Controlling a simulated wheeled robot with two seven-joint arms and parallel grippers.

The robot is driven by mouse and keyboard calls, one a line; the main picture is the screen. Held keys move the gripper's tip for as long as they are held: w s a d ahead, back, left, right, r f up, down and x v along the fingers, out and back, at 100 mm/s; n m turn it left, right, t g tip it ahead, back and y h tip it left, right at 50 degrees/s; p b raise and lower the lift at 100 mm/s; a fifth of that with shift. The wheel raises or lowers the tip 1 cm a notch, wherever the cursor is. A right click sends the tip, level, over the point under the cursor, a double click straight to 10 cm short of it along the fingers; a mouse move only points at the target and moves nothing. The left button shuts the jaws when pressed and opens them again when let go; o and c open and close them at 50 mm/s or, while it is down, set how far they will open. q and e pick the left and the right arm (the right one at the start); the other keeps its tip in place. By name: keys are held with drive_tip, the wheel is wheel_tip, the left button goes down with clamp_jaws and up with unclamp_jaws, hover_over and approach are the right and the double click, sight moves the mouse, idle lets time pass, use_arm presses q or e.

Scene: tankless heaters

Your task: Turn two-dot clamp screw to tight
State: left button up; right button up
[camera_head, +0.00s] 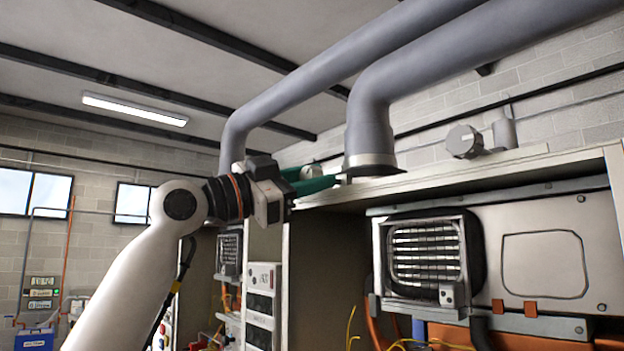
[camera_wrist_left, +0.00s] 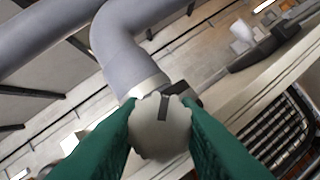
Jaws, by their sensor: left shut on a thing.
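My left gripper (camera_head: 322,182) reaches in from the left with green fingers. It is at the foot of the nearer grey pipe (camera_head: 371,110), just above the cabinet's top edge. In the left wrist view the green fingers (camera_wrist_left: 160,135) are shut on a round, lobed grey knob (camera_wrist_left: 158,140), one on each side. A dark bar-shaped mark shows on the knob's face. The knob sits in front of the pipe's flared collar. My right gripper is in neither view.
Another round grey fitting (camera_head: 463,141) stands on the cabinet top, right of the pipe. A second grey pipe (camera_head: 300,88) runs behind the first. Below are an open heater cabinet with a ribbed coil (camera_head: 426,254) and a pale panel (camera_head: 543,264). The space left of the arm is open.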

use_arm(q)
drive_tip(key=o, duration=1)
drive_tip(key=shift+s+a, duration=0.1)
drive_tip(key=shift+c, duration=0.2)
drive_tip(key=shift+f+n, duration=0.1)
drive_tip(key=shift+n, duration=0.2)
